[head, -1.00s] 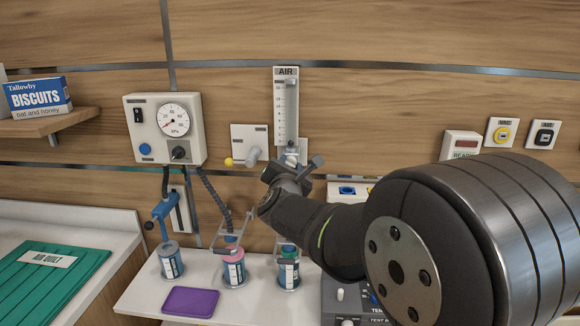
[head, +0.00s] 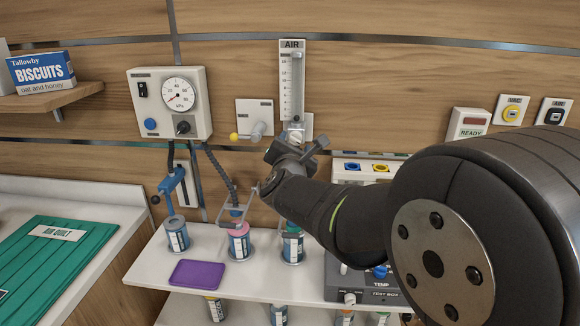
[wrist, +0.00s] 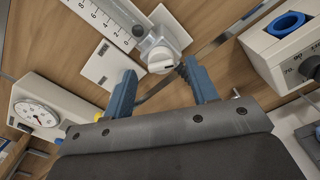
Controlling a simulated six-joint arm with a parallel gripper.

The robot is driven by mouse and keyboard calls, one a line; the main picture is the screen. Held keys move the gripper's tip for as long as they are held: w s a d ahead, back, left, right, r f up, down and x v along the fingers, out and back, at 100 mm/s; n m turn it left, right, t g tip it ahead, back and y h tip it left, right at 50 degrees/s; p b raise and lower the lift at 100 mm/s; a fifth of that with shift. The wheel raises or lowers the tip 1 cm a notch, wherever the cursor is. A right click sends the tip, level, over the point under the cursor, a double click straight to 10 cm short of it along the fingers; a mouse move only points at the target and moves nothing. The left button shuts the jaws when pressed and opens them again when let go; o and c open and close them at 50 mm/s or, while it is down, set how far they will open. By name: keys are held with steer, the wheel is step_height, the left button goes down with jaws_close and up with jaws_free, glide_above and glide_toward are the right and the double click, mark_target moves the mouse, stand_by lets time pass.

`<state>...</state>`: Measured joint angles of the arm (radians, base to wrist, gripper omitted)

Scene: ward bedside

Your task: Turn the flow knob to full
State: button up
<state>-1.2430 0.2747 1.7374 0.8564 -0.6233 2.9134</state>
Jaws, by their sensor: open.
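The flow knob (wrist: 163,55) is a pale knob at the lower end of the AIR flowmeter, a clear scaled tube (head: 292,80) on the wooden wall. In the wrist view it lies between and slightly beyond my two blue fingertips. My gripper (wrist: 159,68) is open, with a finger on either side of the knob. I cannot tell whether either finger touches it. In the head view my gripper (head: 296,148) is just below the flowmeter and hides part of the knob area. The tube's scale (wrist: 105,22) also shows in the wrist view.
A suction gauge unit (head: 170,105) hangs left of the flowmeter. A wall outlet with a yellow-tipped lever (head: 235,136) is close on the left. A device with blue and yellow ports (head: 345,168) is at right. Bottles and a purple tray (head: 198,274) are on the shelf below.

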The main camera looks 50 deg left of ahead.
steer(key=v, duration=1.4)
steer(key=shift+s+d, duration=0.3)
steer(key=m, duration=3.6)
glide_toward(295, 139)
steer(key=x, duration=0.8)
steer(key=shift+w+a+f, duration=0.25)
steer(key=shift+a+f, duration=0.05)
steer(key=shift+f, duration=0.05)
